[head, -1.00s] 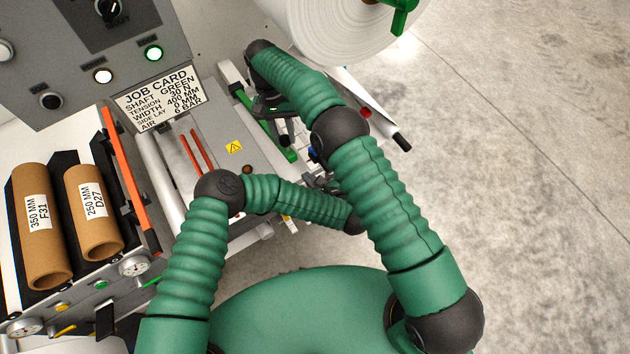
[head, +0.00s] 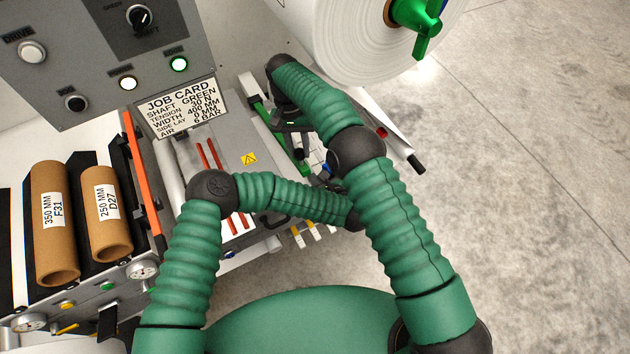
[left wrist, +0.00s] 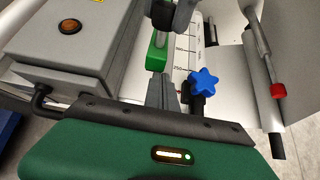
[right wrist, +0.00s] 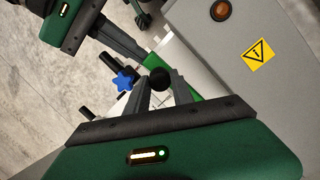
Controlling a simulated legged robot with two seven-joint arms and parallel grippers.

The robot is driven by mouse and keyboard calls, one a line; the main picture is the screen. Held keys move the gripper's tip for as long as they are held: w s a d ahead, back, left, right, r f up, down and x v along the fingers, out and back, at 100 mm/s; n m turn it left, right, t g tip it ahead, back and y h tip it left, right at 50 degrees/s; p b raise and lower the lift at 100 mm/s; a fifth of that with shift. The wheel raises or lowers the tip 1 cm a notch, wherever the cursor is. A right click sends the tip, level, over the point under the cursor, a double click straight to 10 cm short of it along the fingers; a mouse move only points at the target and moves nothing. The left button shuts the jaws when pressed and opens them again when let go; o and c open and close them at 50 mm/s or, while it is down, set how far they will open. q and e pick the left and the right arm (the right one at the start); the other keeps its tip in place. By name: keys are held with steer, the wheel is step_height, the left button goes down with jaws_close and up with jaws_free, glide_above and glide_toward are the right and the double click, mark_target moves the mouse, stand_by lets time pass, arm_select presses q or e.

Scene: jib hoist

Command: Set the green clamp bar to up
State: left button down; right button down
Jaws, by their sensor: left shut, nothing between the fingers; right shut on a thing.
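The green clamp bar (head: 297,160) runs slantwise beside the grey box with the yellow warning label. Its green end shows in the left wrist view (left wrist: 156,53) and part of it in the right wrist view (right wrist: 207,86). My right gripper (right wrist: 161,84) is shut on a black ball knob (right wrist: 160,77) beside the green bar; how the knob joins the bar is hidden. In the head view this gripper (head: 290,122) hangs below its wrist, over the bar. My left gripper (left wrist: 162,84) is shut and empty, near the bar's end and left of a blue star knob (left wrist: 204,80). My right arm partly covers it in the head view.
The grey box (head: 235,140) stands left of the bar. A large white roll (head: 345,40) with a green handle (head: 425,25) is above. The job card (head: 180,105) and control panel (head: 90,60) are at upper left. A rod with a red collar (left wrist: 278,91) lies right. Open floor lies right.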

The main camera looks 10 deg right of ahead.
steer(key=shift+s+f, duration=0.25)
steer(key=shift+f, duration=0.2)
steer(key=c, duration=1.3)
jaws_free()
steer(key=shift+o, duration=1)
steer(key=shift+w+r, duration=0.1)
steer(key=shift+w, duration=0.05)
